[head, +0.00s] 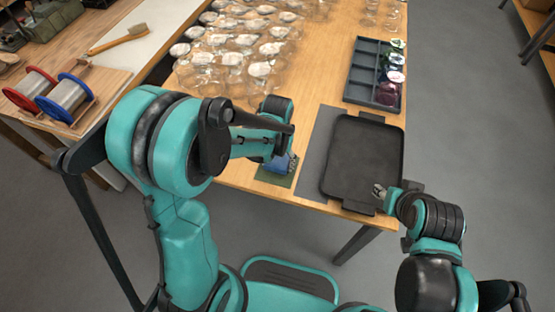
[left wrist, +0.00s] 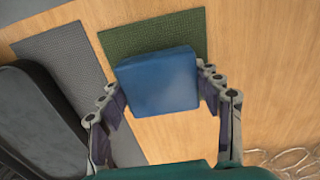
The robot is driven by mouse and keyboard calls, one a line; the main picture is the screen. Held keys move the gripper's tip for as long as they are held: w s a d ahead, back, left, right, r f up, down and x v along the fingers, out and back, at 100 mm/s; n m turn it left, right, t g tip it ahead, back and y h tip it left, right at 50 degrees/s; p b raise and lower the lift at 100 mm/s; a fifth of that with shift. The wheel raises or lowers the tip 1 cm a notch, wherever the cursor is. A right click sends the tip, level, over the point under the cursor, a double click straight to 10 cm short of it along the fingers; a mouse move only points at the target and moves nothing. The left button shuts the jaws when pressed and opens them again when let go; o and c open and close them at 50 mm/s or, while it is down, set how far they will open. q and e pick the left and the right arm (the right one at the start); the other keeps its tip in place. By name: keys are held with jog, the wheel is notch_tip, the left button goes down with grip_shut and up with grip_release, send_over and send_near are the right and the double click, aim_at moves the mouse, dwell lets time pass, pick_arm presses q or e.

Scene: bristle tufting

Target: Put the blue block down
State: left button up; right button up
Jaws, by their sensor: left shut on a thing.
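The blue block (head: 284,163) is between the fingers of my left gripper (head: 279,160), at the front edge of the wooden table. In the left wrist view the blue block (left wrist: 158,80) sits between the two fingers, and my left gripper (left wrist: 157,86) is shut on it. The block overlaps a dark green mat (left wrist: 150,35), which also shows in the head view (head: 270,179). I cannot tell whether the block touches the mat or is held just above it. My right gripper (head: 380,191) is at the near right edge of the black tray; its finger opening is unclear.
The black tray (head: 362,150) lies partly on a grey mat (head: 317,150), right of the block. A compartment box (head: 366,72) with coloured items stands behind it. Many clear glasses (head: 245,50) crowd the back left. Spools (head: 68,95) and a brush (head: 120,38) lie on the left bench.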

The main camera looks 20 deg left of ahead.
pick_arm(q)
jog(key=shift+f+b, duration=0.6)
jog(key=shift+f, duration=0.05)
jog(key=o, duration=1.3)
jog(key=shift+o, duration=0.2)
jog(key=shift+r, duration=0.15)
